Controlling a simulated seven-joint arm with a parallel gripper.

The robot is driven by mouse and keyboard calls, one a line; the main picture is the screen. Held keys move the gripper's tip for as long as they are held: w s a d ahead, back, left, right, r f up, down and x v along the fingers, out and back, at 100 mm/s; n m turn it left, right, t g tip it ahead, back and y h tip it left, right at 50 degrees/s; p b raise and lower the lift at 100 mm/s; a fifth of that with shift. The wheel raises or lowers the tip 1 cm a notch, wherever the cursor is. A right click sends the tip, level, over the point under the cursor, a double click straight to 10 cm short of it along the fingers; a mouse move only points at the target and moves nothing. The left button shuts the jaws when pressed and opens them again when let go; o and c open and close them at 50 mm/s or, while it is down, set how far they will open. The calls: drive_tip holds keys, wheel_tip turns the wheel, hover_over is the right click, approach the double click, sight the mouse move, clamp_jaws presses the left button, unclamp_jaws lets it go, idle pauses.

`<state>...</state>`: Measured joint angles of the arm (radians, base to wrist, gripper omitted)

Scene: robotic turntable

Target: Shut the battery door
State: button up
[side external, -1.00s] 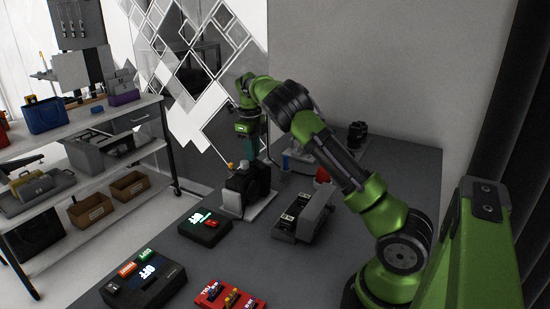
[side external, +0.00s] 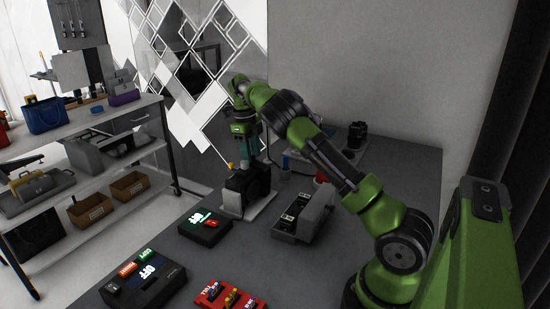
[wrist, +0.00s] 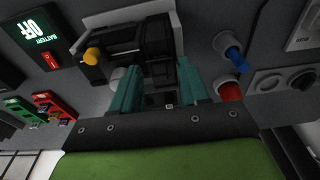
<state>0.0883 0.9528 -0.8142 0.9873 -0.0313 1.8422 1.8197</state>
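A black unit (side external: 247,186) stands on a white base plate (side external: 262,207) near the table's left edge. In the wrist view the black unit (wrist: 141,43) lies just beyond my fingers, with a yellow knob (wrist: 93,56) on its left. I cannot tell which part of it is the battery door, or whether the door stands open. My gripper (side external: 246,158) points down, just above and behind the black unit. In the wrist view its two teal fingers (wrist: 159,80) are apart with nothing clearly between them. Whether they touch the unit is unclear.
A black box labelled battery, reading OFF (wrist: 33,28), is beside the unit; it also shows in the side view (side external: 204,228). A grey slotted holder (side external: 302,216) stands to the right. Red and blue knobs (wrist: 231,62) lie right in the wrist view. A larger display box (side external: 143,279) is in front.

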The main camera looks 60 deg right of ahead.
wheel_tip(320, 180, up, 8)
drive_tip(key=w, duration=0.1)
drive_tip(key=shift+f, duration=0.25)
drive_tip(key=shift+c, duration=0.4)
drive_tip(key=shift+n+t, duration=0.5)
drive_tip(key=shift+t, duration=0.1)
drive_tip(key=r, duration=0.1)
drive_tip(key=a+r, duration=0.1)
drive_tip(key=r, duration=0.1)
drive_tip(key=a+r, duration=0.1)
drive_tip(key=r, duration=0.1)
drive_tip(key=shift+s, duration=0.35)
drive_tip(key=shift+c, duration=0.2)
drive_tip(key=s+r+n+t, duration=0.3)
drive_tip(key=s+r+n, duration=0.2)
drive_tip(key=n, duration=0.6)
drive_tip(key=w+f+n, duration=0.1)
drive_tip(key=f+n, duration=0.1)
drive_tip(key=f, duration=0.4)
drive_tip(key=w+d+f+n, duration=0.1)
drive_tip(key=f+n, duration=0.1)
drive_tip(key=f, duration=0.3)
drive_tip(key=w+d+f+n, duration=0.1)
drive_tip(key=f+n, duration=0.1)
drive_tip(key=f, duration=0.4)
drive_tip(key=shift+w+f, duration=0.3)
drive_tip(key=shift+c, duration=0.4)
